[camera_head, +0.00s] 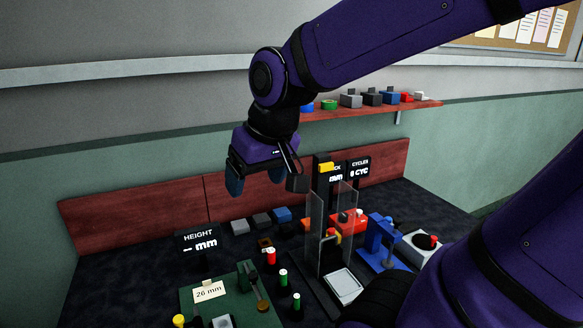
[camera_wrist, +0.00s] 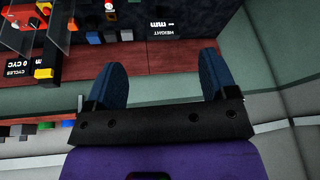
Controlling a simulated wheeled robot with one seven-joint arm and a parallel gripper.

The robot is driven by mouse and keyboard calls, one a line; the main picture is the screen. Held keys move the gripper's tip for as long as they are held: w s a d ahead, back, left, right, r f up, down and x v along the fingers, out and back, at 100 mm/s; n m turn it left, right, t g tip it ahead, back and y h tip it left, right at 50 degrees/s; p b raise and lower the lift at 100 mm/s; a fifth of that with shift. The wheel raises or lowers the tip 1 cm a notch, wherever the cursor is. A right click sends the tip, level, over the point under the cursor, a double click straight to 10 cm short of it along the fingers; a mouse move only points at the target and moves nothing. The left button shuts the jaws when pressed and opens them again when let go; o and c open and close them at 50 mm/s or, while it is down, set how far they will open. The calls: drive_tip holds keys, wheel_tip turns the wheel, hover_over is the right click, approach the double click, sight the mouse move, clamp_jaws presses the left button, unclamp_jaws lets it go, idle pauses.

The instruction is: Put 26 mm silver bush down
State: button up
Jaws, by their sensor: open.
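My gripper (camera_head: 255,180) is open, with its two blue fingers spread and nothing between them. It hangs in the air above the back of the dark worktop, in front of the red-brown back board. In the wrist view my gripper (camera_wrist: 160,72) also shows wide apart and empty. I cannot make out the 26 mm silver bush in either view. A white label reading "26 mm" (camera_head: 209,291) lies on the green fixture (camera_head: 245,313) at the front left, well below my gripper.
A HEIGHT display (camera_head: 199,240) reading "-- mm" stands behind the green fixture. Clear upright panels (camera_head: 315,225) flank a fixture to the right. Several small red- and green-topped cylinders (camera_head: 271,257) stand between. A wall shelf (camera_head: 370,110) holds several coloured blocks.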

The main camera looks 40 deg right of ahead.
drive_tip(key=s+d+r, duration=0.1)
drive_tip(key=s+r, duration=0.2)
drive_tip(key=s, duration=0.4)
drive_tip(key=shift+s+d+r+n+t+h, duration=0.2)
drive_tip(key=shift+r+n+t+h, duration=0.1)
drive_tip(key=shift+t, duration=0.1)
drive_tip(key=shift+w, duration=0.1)
idle(0.6)
